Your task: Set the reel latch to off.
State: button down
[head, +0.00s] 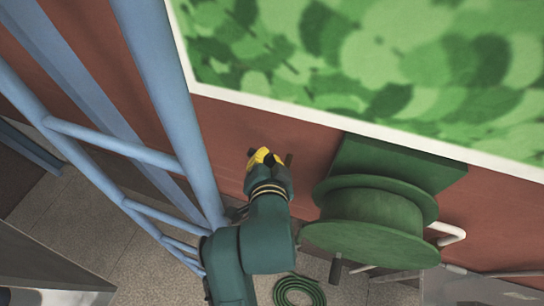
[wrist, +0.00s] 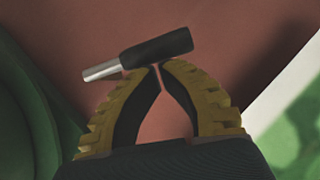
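The green hose reel (head: 370,215) is mounted on the red-brown wall, right of my gripper in the head view. A small lever with a black grip (wrist: 155,52) and a bare metal end (wrist: 101,71) lies across the tips of my gripper (wrist: 159,67) in the wrist view; it looks like the reel latch. The fingertips nearly meet just below the black grip. I cannot tell whether they touch it. In the head view my gripper (head: 264,156) is near the wall, with a small dark part (head: 289,159) beside it. No on or off marking is readable.
A blue ladder-like frame (head: 165,90) stands close to the left of my arm. A large green leaf-patterned panel with a white border (head: 350,120) is above. A dark crank handle (head: 335,268) sticks out from the reel. A coiled green hose (head: 299,291) lies below.

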jog(key=shift+f, duration=0.15)
jog(key=s+d+r, duration=0.1)
jog(key=s+r, duration=0.7)
jog(key=s, duration=0.2)
jog(key=shift+d+r+p, duration=0.2)
jog(key=shift+r+p, duration=0.05)
jog(key=shift+p, duration=0.2)
